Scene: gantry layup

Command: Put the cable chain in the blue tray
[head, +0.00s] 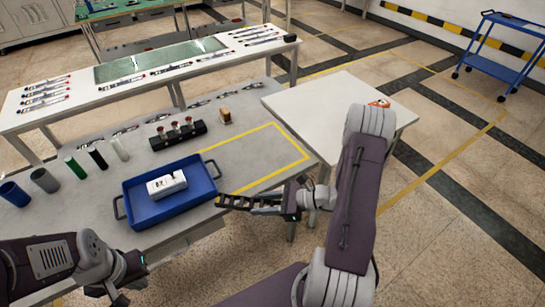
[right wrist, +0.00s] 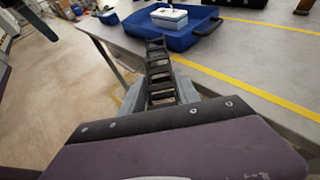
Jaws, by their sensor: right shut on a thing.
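The cable chain (head: 240,203) is a black ladder-like strip. My right gripper (head: 284,203) is shut on one end of it, and the free end points left toward the tray. In the right wrist view the chain (right wrist: 160,75) stands out from between the grey fingers (right wrist: 162,98). The blue tray (head: 140,207) lies on the grey table, with a white box in it. The chain's free end appears just right of the tray's near right corner, outside it. My left gripper (head: 118,297) is at the lower left, partly cut off by the picture's edge; its fingers are unclear.
Several cylinders (head: 76,167) stand left of and behind the tray. A black holder with red-topped items (head: 178,136) and a small brown block (head: 225,115) are behind it. A yellow-outlined area (head: 262,155) right of the tray is clear. A white table (head: 330,105) stands at the right.

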